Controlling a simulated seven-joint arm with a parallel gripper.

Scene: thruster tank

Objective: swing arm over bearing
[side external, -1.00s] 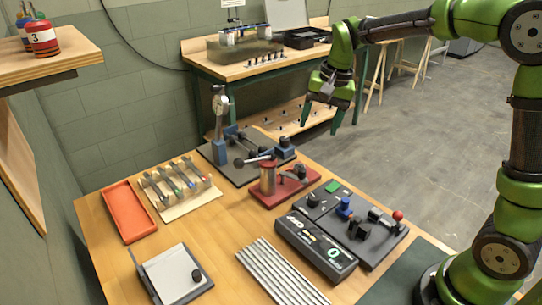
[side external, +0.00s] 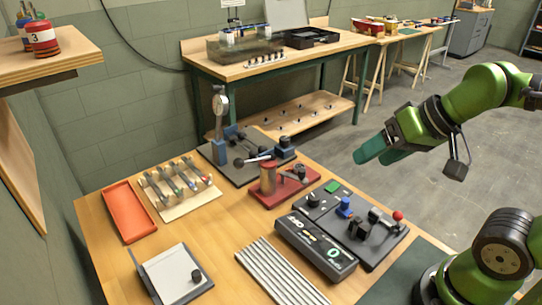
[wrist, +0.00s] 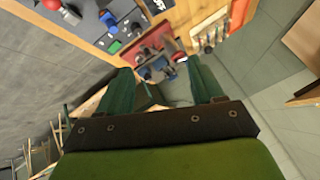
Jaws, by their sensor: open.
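A red-based fixture (side external: 285,190) stands on the table, with an upright brownish cylinder (side external: 268,178) and a light bar ending in a black knob (side external: 239,163) reaching left across its top. A smaller dark clamp-like part sits on its right end. Behind it, a dark plate (side external: 232,172) carries a dial gauge on a blue post (side external: 220,128) and blue blocks. I cannot tell which part is the bearing. My gripper (side external: 376,155) is in the air right of the fixtures, open and empty, fingers pointing left. In the wrist view the red fixture (wrist: 150,47) shows beyond my open fingers (wrist: 158,70).
A black control box (side external: 316,250) and a switch panel with a red-knobbed lever (side external: 398,216) stand on the right. Metal rods (side external: 282,272) lie in front. An orange tray (side external: 129,210) and a rack (side external: 179,189) are on the left. A workbench (side external: 240,70) stands behind.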

